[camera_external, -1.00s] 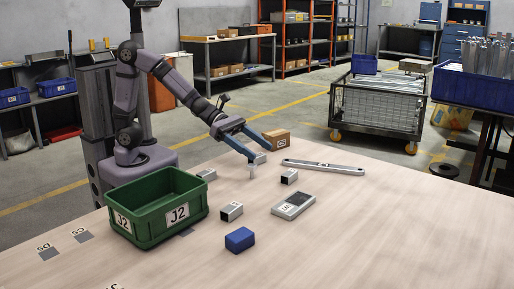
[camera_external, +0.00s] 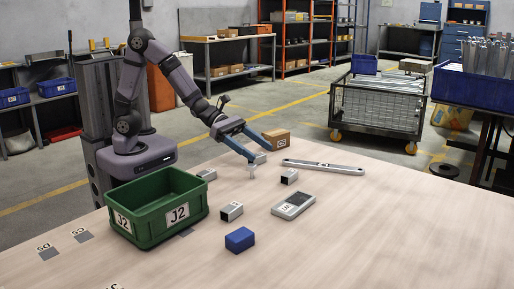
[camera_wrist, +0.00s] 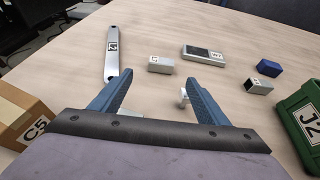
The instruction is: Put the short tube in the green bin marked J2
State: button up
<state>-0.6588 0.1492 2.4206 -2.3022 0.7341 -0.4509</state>
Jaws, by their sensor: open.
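The green bin marked J2 (camera_external: 178,213) stands at the left of the table; its edge shows at right in the wrist view (camera_wrist: 296,108). A square metal tube with a dark open end (camera_external: 231,211) lies right of the bin, also in the wrist view (camera_wrist: 258,86). Another short square tube (camera_external: 289,176) lies ahead of my gripper (camera_external: 268,157), also in the wrist view (camera_wrist: 161,65). I cannot tell which is the named short tube. My gripper is open, its fingers spread low over the table. A small bolt-like piece (camera_wrist: 184,97) shows between them, near the right finger.
A long flat bar (camera_external: 323,167), cardboard box (camera_external: 277,139), grey panelled block (camera_external: 293,205) and blue block (camera_external: 240,239) lie around. Another metal piece (camera_external: 207,174) lies behind the bin. The table's front right is clear.

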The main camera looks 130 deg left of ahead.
send_near(288, 172)
jog(key=shift+f+b+x, duration=0.2)
jog(key=shift+b+x, duration=0.1)
jog(key=shift+x, duration=1.45)
jog(key=shift+s+a, duration=0.1)
jog(key=shift+a, duration=0.05)
jog(key=shift+d+x, duration=0.2)
jog(key=shift+x, duration=2.35)
jog(key=shift+r, duration=0.15)
jog(key=c, duration=1.2)
jog(key=shift+c, duration=0.2)
jog(key=shift+r, duration=0.1)
